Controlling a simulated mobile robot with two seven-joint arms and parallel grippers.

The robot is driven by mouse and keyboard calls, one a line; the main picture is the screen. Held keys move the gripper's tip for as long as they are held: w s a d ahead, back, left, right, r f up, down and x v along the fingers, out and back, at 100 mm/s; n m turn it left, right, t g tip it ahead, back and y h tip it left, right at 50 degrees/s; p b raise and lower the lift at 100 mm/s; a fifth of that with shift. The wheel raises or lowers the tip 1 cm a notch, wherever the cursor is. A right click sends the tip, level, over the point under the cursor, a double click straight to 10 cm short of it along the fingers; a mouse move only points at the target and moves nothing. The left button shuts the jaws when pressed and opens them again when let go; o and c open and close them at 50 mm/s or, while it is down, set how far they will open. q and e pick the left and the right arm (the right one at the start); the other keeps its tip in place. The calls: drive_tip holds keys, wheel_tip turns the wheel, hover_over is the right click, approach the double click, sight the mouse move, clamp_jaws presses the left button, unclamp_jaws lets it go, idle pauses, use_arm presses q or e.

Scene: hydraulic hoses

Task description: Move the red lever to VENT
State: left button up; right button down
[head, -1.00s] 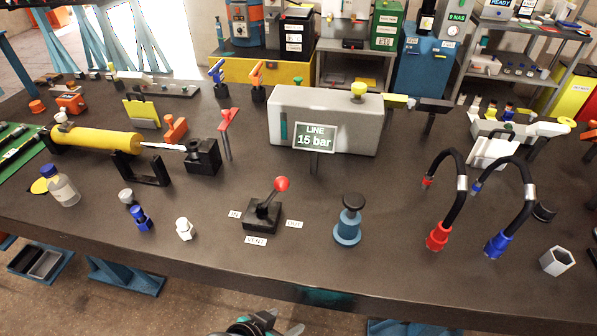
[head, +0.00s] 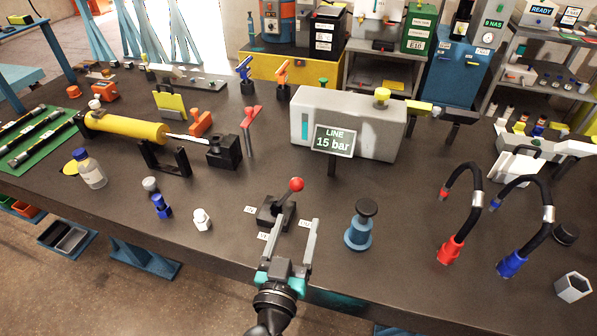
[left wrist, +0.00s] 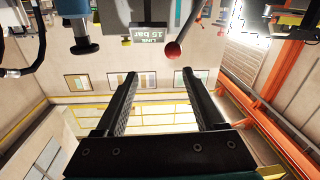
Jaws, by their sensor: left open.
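The red lever has a red ball knob (head: 296,185) on a dark stem above a black base (head: 268,215). In the head view it leans up and to the right, away from the VENT label (head: 263,237). The OUT label (head: 305,223) is right of the base and the IN label (head: 250,210) left. My left gripper (head: 299,225) is open and empty at the near side of the base, below the knob in the picture. In the left wrist view the knob (left wrist: 172,50) shows just beyond the open fingertips (left wrist: 159,76), not between them. My right gripper is out of view.
A blue plunger-like part (head: 361,225) stands right of the lever. A white hex fitting (head: 202,219) stands to the left. Behind is a grey tank with the LINE 15 bar sign (head: 334,141). Two hoses with red (head: 451,250) and blue (head: 511,264) ends stand farther right.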

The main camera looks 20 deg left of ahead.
sight(288, 194)
use_arm(q)
drive_tip(key=w+a+n+y+b, duration=0.1)
drive_tip(key=w+a+b, duration=0.1)
drive_tip(key=w, duration=1.3)
drive_tip(key=shift+a+f, duration=0.15)
drive_tip(key=shift+a, duration=0.55)
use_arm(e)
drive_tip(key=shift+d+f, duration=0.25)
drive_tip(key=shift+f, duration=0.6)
use_arm(q)
clamp_jaws()
